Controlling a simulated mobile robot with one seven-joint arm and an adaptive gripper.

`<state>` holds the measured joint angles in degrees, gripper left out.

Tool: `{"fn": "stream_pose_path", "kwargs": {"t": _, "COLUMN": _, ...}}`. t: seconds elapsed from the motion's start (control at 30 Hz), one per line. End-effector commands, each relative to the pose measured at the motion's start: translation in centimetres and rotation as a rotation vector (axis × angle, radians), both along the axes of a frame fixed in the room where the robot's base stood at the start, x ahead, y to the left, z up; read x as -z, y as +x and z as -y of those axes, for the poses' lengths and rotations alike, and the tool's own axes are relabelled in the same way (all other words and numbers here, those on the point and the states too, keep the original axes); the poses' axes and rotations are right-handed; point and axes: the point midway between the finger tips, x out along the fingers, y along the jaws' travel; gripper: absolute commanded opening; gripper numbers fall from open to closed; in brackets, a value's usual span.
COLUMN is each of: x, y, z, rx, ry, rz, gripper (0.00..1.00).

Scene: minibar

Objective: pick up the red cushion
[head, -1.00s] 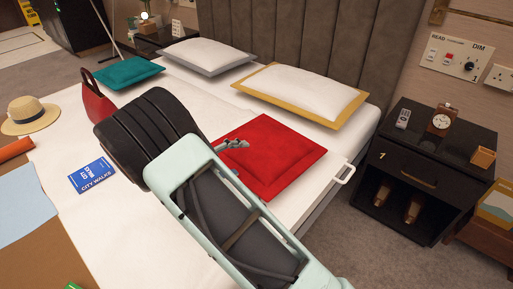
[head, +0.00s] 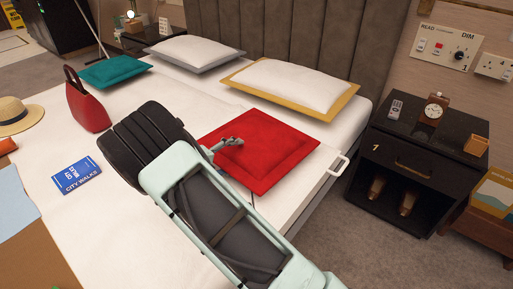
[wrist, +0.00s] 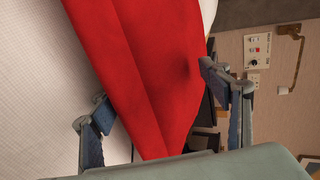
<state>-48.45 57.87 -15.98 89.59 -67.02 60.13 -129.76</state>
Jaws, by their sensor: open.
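The red cushion (head: 268,155) lies flat on the white bed, near the bed's right side in the head view. My gripper (head: 230,143) is at the left part of the cushion, and the arm hides some of that edge. In the wrist view the cushion (wrist: 150,60) runs between the two open fingers of my gripper (wrist: 150,92), with one finger on each side of it in the picture. Nothing is gripped. I cannot tell whether the fingers touch the cushion.
A yellow-edged white pillow (head: 290,85) lies behind the cushion.

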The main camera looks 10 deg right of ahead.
Motion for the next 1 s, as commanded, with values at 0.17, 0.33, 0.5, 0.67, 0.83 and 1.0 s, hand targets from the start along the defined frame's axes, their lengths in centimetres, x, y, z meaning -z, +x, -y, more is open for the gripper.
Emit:
{"fn": "stream_pose_path", "kwargs": {"t": 0.17, "x": 0.51, "y": 0.72, "z": 0.84, "rx": -0.001, "ry": 0.001, "rz": 0.000, "gripper": 0.70}}
{"fn": "stream_pose_path", "kwargs": {"t": 0.33, "x": 0.43, "y": 0.71, "z": 0.83, "rx": -0.001, "ry": 0.001, "rz": 0.000, "gripper": 0.67}}
{"fn": "stream_pose_path", "kwargs": {"t": 0.5, "x": 0.42, "y": 0.70, "z": 0.82, "rx": -0.001, "ry": 0.001, "rz": 0.000, "gripper": 0.48}}
{"fn": "stream_pose_path", "kwargs": {"t": 0.67, "x": 0.33, "y": 0.73, "z": 0.86, "rx": 0.000, "ry": 0.000, "rz": 0.001, "gripper": 0.33}}
{"fn": "stream_pose_path", "kwargs": {"t": 0.83, "x": 0.31, "y": 0.73, "z": 0.86, "rx": 0.000, "ry": 0.000, "rz": 0.001, "gripper": 0.33}}
{"fn": "stream_pose_path", "kwargs": {"t": 1.0, "x": -0.30, "y": 0.74, "z": 0.84, "rx": -0.001, "ry": 0.000, "rz": 0.002, "gripper": 0.33}}
